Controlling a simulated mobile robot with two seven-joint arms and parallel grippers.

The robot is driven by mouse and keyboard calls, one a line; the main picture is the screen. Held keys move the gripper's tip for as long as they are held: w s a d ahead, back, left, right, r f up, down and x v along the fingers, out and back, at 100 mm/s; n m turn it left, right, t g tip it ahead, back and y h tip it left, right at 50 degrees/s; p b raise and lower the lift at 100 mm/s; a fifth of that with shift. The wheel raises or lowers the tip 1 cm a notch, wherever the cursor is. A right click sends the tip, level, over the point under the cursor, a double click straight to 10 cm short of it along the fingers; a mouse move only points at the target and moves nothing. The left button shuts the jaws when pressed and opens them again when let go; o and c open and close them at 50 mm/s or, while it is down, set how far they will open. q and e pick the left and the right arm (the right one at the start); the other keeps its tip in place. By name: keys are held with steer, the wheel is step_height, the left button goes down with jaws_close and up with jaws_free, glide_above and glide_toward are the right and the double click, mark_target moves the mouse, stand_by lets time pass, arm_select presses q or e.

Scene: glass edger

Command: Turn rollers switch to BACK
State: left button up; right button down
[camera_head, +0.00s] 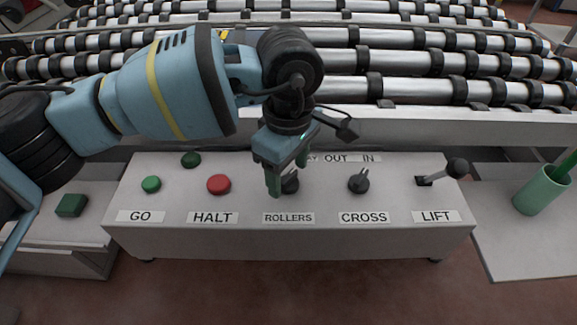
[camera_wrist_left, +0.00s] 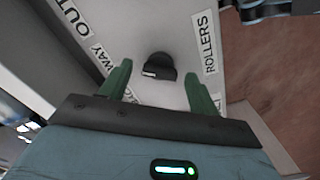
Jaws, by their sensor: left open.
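The rollers switch (camera_head: 291,184) is a dark knob above the ROLLERS label (camera_head: 289,218) on the grey control panel (camera_head: 300,242). My left gripper (camera_head: 285,172) is open above it and partly hides it. In the left wrist view the black knob (camera_wrist_left: 160,66) lies between and just beyond the open green fingertips (camera_wrist_left: 157,73), with a gap on both sides. Its white mark is on the side toward the WAY label (camera_wrist_left: 102,60).
The cross switch (camera_head: 359,181) and the lift lever (camera_head: 445,171) stand to the right. The red HALT button (camera_head: 219,184) and green GO button (camera_head: 151,184) are to the left. Rows of rollers (camera_head: 420,89) lie behind. A green cup (camera_head: 541,190) stands far right.

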arm_select(q)
steer(key=shift+c, duration=0.2)
arm_select(e)
steer(key=shift+w, duration=0.25)
arm_select(q)
steer(key=c, duration=0.9)
arm_select(e)
steer(key=shift+w, duration=0.1)
arm_select(q)
steer(key=shift+n, duration=0.3)
arm_select(e)
steer(key=shift+r, duration=0.1)
arm_select(q)
steer(key=n+p, duration=0.1)
steer(key=n, duration=0.1)
steer(key=shift+n, duration=0.4)
steer(key=n+p, duration=0.2)
steer(key=n, duration=0.2)
steer(key=shift+r, duration=0.15)
steer(key=n+p, duration=0.2)
steer(key=n, duration=0.3)
steer(key=shift+n+p, duration=0.5)
steer(key=shift+n, duration=0.2)
arm_select(e)
step_height(320, 180, up, 6)
steer(key=w, duration=0.1)
steer(key=shift+w+t, duration=0.4)
steer(key=shift+d, duration=0.2)
